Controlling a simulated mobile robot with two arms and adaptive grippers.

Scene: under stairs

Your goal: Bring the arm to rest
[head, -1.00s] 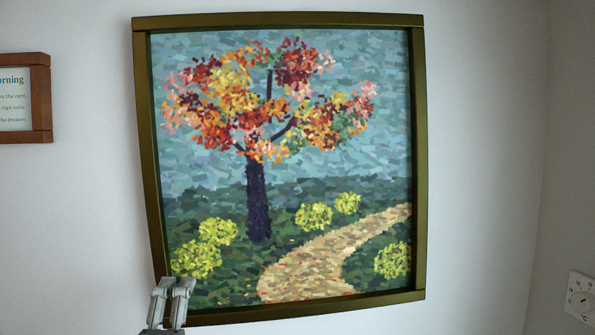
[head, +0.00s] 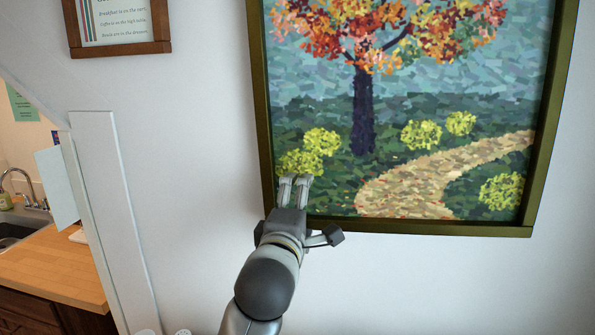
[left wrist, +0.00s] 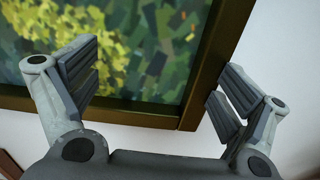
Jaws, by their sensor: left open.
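My left gripper (head: 294,180) is raised in front of the lower left corner of a large framed tree painting (head: 440,130). In the left wrist view my left gripper (left wrist: 155,85) is open, with nothing between its fingers. Beyond the fingers I see the painting's frame (left wrist: 205,70) and its yellow-green bushes. I cannot tell whether the fingertips touch the painting. My right gripper is in neither view.
A smaller wood-framed text sign (head: 120,25) hangs at the upper left. A white post (head: 105,190) edges an opening on the left, with a wooden counter (head: 50,265), a sink (head: 20,225) and a faucet (head: 15,183). Bare white wall (head: 420,285) lies below the painting.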

